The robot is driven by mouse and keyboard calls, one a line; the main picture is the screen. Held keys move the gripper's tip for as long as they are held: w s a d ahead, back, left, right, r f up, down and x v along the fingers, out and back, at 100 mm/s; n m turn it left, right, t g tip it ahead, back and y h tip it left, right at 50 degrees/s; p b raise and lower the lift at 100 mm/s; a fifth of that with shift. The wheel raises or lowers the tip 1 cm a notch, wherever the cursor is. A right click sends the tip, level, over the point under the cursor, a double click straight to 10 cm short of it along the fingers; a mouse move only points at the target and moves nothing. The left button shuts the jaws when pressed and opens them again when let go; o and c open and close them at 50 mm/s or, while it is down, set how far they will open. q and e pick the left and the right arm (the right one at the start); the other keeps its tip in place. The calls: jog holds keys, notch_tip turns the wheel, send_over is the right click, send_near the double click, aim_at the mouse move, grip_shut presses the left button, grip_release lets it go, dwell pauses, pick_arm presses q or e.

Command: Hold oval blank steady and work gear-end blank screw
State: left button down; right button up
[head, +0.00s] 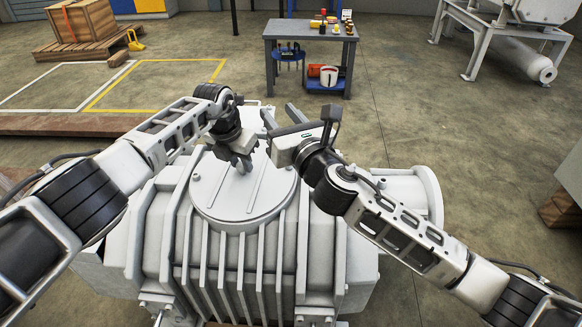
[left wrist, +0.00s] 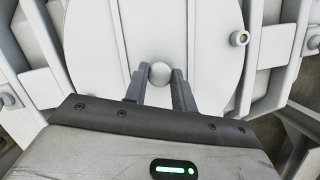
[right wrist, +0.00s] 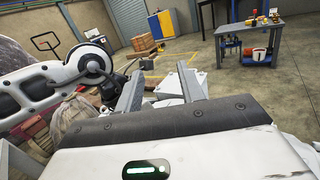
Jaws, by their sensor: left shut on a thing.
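The oval blank (head: 228,209) is a pale grey lid on top of the grey ribbed machine (head: 250,262). My left gripper (head: 242,167) reaches down onto it. In the left wrist view, its fingers (left wrist: 162,88) are shut on a round pale knob (left wrist: 159,74) in front of the lid. A screw head (left wrist: 238,38) shows near the lid's edge there. My right gripper (head: 278,110) is above the lid's far right side, its fingers apart, pointing up and left; nothing shows between them. I cannot tell which screw is the gear-end blank screw.
A workbench (head: 312,32) with small items, and a white bucket (head: 329,75) on its lower shelf, stands behind. A crate on a pallet (head: 85,20) is far left. White equipment (head: 500,40) stands far right. The floor between is mostly clear.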

aim_at(291, 176)
jog(key=s+d+f+g+h, duration=0.1)
jog(key=s+f+h, duration=0.1)
jog(key=f, duration=0.2)
jog(key=s+d+f+m+g+h, duration=0.1)
jog(key=s+f+h, duration=0.1)
jog(key=f, duration=0.2)
jog(key=s+d+f+m+g+h, duration=0.1)
jog(key=s+f+g+h, duration=0.1)
jog(key=f, duration=0.2)
jog(key=shift+s+d, duration=0.15)
jog(key=shift+s, duration=0.05)
jog(key=shift+w+f, duration=0.15)
jog(key=shift+f, duration=0.15)
jog(key=x, duration=1.1)
jog(key=shift+w+f, duration=0.15)
grip_shut()
